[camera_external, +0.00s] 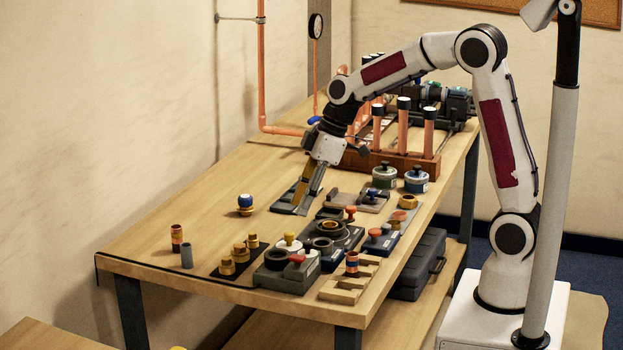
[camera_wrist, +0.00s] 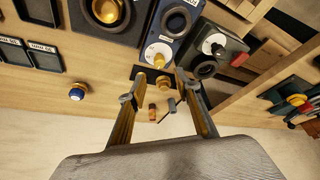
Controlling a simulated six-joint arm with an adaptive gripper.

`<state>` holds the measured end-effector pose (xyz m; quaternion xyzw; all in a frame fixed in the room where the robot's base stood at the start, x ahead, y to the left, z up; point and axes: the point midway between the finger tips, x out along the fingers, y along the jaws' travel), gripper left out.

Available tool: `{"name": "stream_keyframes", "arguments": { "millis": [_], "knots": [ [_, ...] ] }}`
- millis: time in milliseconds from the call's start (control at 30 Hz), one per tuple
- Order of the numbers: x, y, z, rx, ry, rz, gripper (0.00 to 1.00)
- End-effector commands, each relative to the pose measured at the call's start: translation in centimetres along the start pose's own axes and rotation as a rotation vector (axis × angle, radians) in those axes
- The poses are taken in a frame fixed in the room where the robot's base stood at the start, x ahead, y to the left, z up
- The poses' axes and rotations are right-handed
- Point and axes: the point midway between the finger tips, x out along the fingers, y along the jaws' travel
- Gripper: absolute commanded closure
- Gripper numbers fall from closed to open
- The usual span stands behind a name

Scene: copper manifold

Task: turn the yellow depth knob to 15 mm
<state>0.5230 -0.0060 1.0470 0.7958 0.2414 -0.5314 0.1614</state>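The yellow depth knob (camera_wrist: 159,61) sits on a white round dial on a dark blue block in the wrist view. In the external view the small yellow knob (camera_external: 289,237) shows on its white dial near the front of the bench. The dial's marks are too small to read. My gripper (camera_wrist: 156,87) is open and empty, and its fingertips appear to either side of the knob's lower edge in the wrist view. In the external view my gripper (camera_external: 301,208) points down over the dark trays, behind and apart from the knob.
A grey block with a black knob and a red knob (camera_external: 297,258) stands beside the depth knob. Brass fittings (camera_external: 240,252) on a dark mat are close by. A blue-topped brass piece (camera_external: 245,202) stands alone to the left. Bare bench (camera_external: 200,210) lies around it.

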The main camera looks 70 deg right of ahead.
Motion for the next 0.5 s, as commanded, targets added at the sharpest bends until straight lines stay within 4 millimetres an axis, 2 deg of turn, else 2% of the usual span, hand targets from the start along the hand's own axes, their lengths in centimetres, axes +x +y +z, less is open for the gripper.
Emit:
{"name": "stream_keyframes", "arguments": {
  "millis": [500],
  "knots": [
    [5.3,-0.1,0.1,0.001,-0.002,-0.002,0.67]
  ]
}}
